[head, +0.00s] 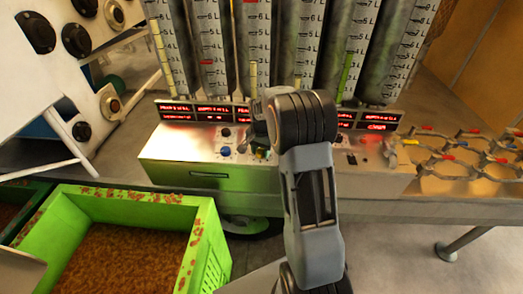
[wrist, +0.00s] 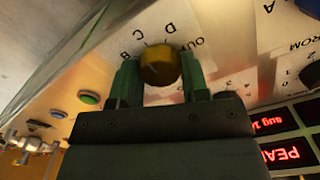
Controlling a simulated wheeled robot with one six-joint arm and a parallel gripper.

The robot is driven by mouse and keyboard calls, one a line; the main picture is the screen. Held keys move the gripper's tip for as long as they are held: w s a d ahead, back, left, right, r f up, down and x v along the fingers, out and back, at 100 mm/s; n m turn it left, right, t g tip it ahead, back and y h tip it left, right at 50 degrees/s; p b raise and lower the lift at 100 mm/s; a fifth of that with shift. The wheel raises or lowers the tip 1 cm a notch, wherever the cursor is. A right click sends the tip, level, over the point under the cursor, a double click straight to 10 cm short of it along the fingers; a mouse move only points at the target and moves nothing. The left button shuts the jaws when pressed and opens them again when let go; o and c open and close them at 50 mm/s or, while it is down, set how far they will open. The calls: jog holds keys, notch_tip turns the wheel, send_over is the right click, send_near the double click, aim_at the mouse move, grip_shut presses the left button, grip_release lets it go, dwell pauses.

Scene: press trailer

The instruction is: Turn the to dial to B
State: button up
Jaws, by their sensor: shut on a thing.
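In the wrist view a yellow dial (wrist: 157,66) stands on the light panel, with the letters B, C and D and the word OUT printed around it. My gripper (wrist: 160,76) has its green fingers on either side of the dial and is shut on it. Which letter the dial points at is not clear. In the head view the panel (head: 180,145) is a metal box, and my arm hides most of the dial and gripper.
Green and blue buttons (wrist: 89,97) sit left of the dial. A FROM dial (wrist: 311,75) and red displays (wrist: 283,152) lie to the right. Tall measuring cylinders (head: 205,50) stand behind the panel. A green crate (head: 205,240) is at front left.

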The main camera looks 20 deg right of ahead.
aim_at(261, 152)
jog(key=n, duration=0.4)
jog(key=shift+n, duration=2.3)
jog(key=o, duration=0.9)
notch_tip(261, 152, up, 14)
jog(key=shift+s+f, duration=0.1)
